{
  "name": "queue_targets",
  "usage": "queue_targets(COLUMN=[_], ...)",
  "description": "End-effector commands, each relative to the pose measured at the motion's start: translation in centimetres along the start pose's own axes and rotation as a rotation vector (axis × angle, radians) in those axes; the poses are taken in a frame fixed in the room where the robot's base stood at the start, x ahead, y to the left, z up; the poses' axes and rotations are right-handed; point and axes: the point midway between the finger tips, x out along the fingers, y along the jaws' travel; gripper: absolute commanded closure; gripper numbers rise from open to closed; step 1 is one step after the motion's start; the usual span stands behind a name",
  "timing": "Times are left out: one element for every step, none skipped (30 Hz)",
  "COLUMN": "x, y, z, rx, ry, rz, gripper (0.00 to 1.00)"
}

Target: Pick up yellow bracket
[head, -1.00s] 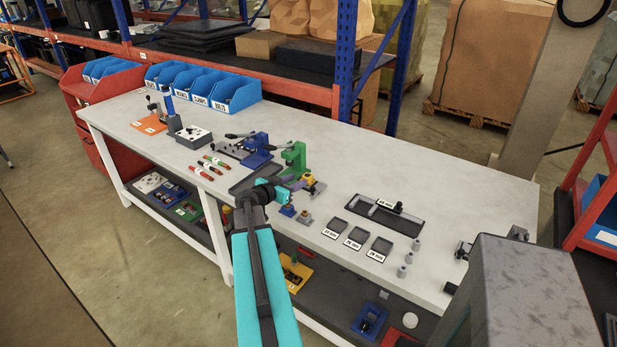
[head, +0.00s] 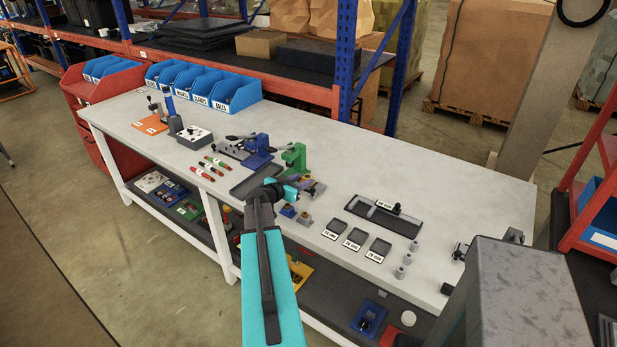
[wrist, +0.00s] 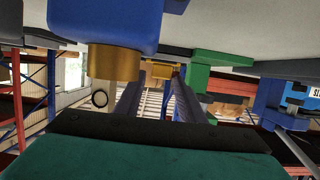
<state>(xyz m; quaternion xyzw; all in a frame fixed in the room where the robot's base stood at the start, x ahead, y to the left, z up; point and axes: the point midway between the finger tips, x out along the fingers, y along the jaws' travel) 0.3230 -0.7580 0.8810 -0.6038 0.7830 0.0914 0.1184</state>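A blue block on a brass-coloured cylinder (wrist: 115,58) is close by on the left in the wrist view. A green press (head: 294,157) and blue press (head: 257,150) stand behind my gripper. A dark tray (head: 384,215) lies to the right.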

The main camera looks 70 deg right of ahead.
Motion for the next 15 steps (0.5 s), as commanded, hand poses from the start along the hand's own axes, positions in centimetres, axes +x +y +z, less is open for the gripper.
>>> queue_targets(x=[0.6, 0.8, 1.1, 1.3, 1.5, 1.6, 1.7, 1.8, 1.8, 1.9, 1.9, 1.9, 1.8, 1.8, 1.8], y=[-0.1, -0.1, -0.1, -0.1, -0.1, -0.1, -0.1, -0.1, -0.1, 0.0, 0.0, 0.0, 0.0, 0.0, 0.0], z=[-0.2, -0.2, -0.1, -0.1, -0.1, -0.1, -0.1, -0.1, 0.0, 0.0, 0.0, 0.0, 0.0, 0.0, 0.0], rx=[-0.001, -0.001, -0.001, -0.001, 0.000, 0.000, 0.001, 0.001, 0.001, 0.001, 0.001, 0.001, 0.001, 0.001, 0.001], ry=[0.000, 0.000, 0.000, 0.000, 0.000, 0.000, 0.000, 0.000, 0.000, 0.000, 0.000, 0.000, 0.000, 0.000, 0.000], rz=[0.000, 0.000, 0.000, 0.000, 0.000, 0.000, 0.000, 0.000, 0.000, 0.000, 0.000, 0.000, 0.000, 0.000, 0.000], gripper=[0.64, 0.64, 0.64, 0.64, 0.64, 0.64, 0.64, 0.64, 0.64, 0.64, 0.64, 0.64, 0.64, 0.64, 0.64])
